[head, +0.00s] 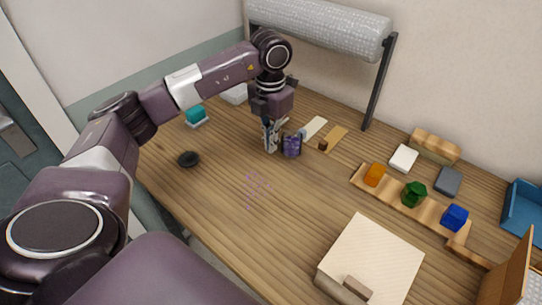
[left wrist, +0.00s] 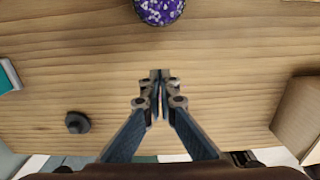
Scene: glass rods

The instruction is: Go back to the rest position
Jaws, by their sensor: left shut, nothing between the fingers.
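My left gripper (head: 270,148) points down at the far part of the wooden table, shut and empty. In the left wrist view its two fingertips (left wrist: 159,78) meet with nothing between them. A purple speckled container (head: 292,146) stands just right of the gripper in the head view. It also shows at the top edge of the left wrist view (left wrist: 158,10), apart from the fingertips. Faint thin purple marks (head: 255,185) show on the table in front of the gripper; I cannot tell what they are. My right gripper is not in view.
A dark round knob-like object (head: 188,159) and a teal block (head: 195,115) are to the left. A wooden strip (head: 392,198) bears orange, green and blue pieces. A pale box (head: 372,258) stands at the front. A wrapped roll (head: 320,25) hangs above the back.

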